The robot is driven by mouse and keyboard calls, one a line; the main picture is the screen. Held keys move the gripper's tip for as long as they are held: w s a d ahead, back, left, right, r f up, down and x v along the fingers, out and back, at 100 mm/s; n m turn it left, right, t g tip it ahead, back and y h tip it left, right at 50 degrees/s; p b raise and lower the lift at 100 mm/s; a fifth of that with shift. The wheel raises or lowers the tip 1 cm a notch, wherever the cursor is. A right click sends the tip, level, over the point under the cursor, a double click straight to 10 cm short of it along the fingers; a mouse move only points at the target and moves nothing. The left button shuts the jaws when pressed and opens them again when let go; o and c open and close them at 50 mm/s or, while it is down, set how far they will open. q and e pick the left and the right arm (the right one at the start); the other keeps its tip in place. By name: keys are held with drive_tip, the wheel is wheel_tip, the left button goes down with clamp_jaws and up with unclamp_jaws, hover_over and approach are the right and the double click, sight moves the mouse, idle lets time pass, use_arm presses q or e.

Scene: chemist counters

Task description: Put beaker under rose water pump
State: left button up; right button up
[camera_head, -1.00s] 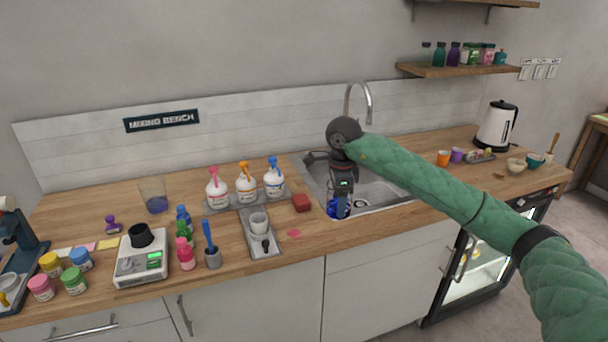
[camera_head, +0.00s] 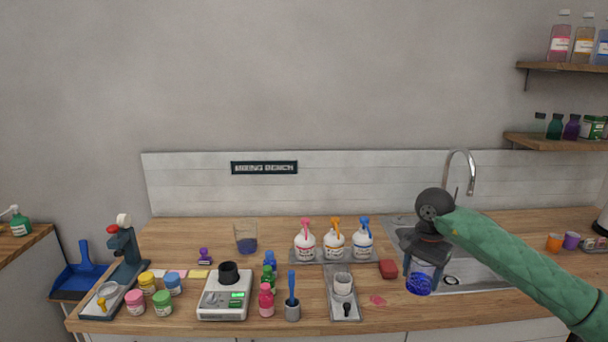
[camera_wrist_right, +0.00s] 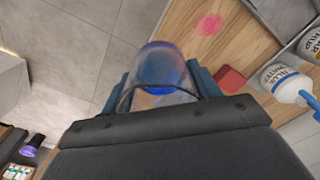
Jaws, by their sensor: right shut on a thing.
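My right gripper (camera_head: 424,268) is shut on a clear beaker (camera_head: 419,284) with blue in its lower part. The beaker is held at the left front of the sink, right of the red block. In the right wrist view the beaker (camera_wrist_right: 160,66) sits between the two fingers. Three white pump bottles stand in a row on a grey tray (camera_head: 333,262), left of my gripper: pink pump (camera_head: 305,241), orange pump (camera_head: 334,240) and blue pump (camera_head: 362,238). Their labels are too small to read in the head view. My left gripper is not in view.
A red block (camera_head: 388,269) lies between tray and beaker. The sink (camera_head: 480,272) and tap (camera_head: 461,165) are at right. A second glass (camera_head: 245,238), scale (camera_head: 224,303) and small bottles stand left.

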drive_tip(key=s+a+f+n, duration=0.4)
drive_tip(key=s+f, duration=0.2)
drive_tip(key=f, duration=0.2)
drive_tip(key=s+a+f+n, duration=0.5)
drive_tip(key=s+f, duration=0.1)
drive_tip(key=f, duration=0.2)
drive_tip(key=shift+s+f, duration=0.2)
drive_tip(key=shift+s, duration=0.1)
